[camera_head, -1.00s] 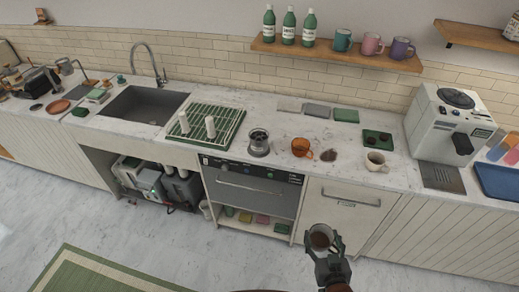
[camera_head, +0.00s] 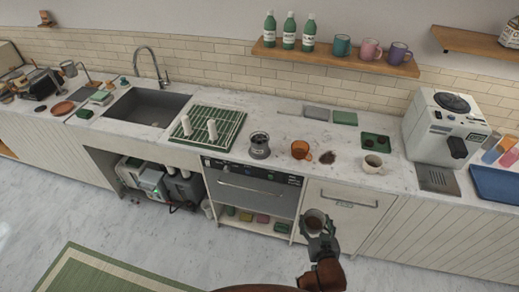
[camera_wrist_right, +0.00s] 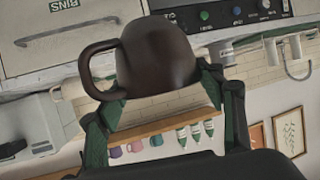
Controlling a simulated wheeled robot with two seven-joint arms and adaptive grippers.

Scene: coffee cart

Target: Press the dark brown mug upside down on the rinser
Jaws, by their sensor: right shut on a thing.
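The dark brown mug (camera_head: 313,224) is held in my right gripper (camera_head: 318,240), in front of the white cabinet and below the counter's front edge. Its open mouth faces up toward the head camera. In the right wrist view the mug (camera_wrist_right: 158,55) fills the upper middle, with its handle to the left. My right gripper (camera_wrist_right: 165,112) is shut on it, with a finger on each side. I cannot tell for sure which thing is the rinser; a round metal device (camera_head: 259,146) stands near the counter's front edge. My left gripper is not in view.
An orange cup (camera_head: 300,149) and a cream mug (camera_head: 372,164) stand near the counter's front edge. A green rack (camera_head: 229,134) with two white cylinders lies left of the metal device. The coffee machine (camera_head: 425,126) is at the right. A sink (camera_head: 145,106) is at the left.

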